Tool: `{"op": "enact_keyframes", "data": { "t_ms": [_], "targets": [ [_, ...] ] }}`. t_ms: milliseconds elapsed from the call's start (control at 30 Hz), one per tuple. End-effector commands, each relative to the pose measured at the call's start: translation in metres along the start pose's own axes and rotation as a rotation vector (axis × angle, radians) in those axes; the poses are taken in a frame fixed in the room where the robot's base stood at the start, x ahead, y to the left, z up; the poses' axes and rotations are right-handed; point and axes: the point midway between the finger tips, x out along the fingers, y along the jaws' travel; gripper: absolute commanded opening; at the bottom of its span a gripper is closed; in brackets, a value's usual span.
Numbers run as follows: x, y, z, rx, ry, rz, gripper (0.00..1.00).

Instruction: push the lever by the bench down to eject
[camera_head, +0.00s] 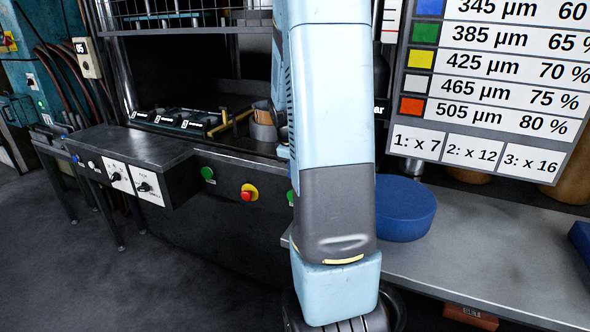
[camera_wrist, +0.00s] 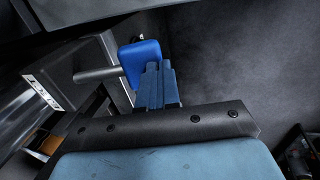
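In the wrist view a bright blue paddle (camera_wrist: 141,62) sits on the end of a grey rod (camera_wrist: 97,73) that comes out of a dark housing (camera_wrist: 58,70); this looks like the lever. My gripper (camera_wrist: 159,68) is shut, its two blue fingers side by side with nothing seen between them. The fingertips overlap the paddle's lower right edge in this view; I cannot tell whether they touch it. In the head view my arm hides the gripper and the lever. The dark bench (camera_head: 130,150) with switches stands at the left.
A red and yellow button (camera_head: 249,193) and a green button (camera_head: 208,174) sit on the front panel left of my arm. A blue round container (camera_head: 405,208) stands on the grey shelf (camera_head: 490,250) at right, below a chart board (camera_head: 490,85). The floor at left is open.

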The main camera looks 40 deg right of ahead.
Motion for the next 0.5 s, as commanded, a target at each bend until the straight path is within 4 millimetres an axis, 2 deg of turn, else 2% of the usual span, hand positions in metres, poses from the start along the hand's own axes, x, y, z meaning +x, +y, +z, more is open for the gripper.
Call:
{"op": "enact_keyframes", "data": {
  "t_ms": [500],
  "targets": [
    [-0.098, -0.015, -0.005, -0.002, 0.012, 0.015, 0.00]
  ]
}}
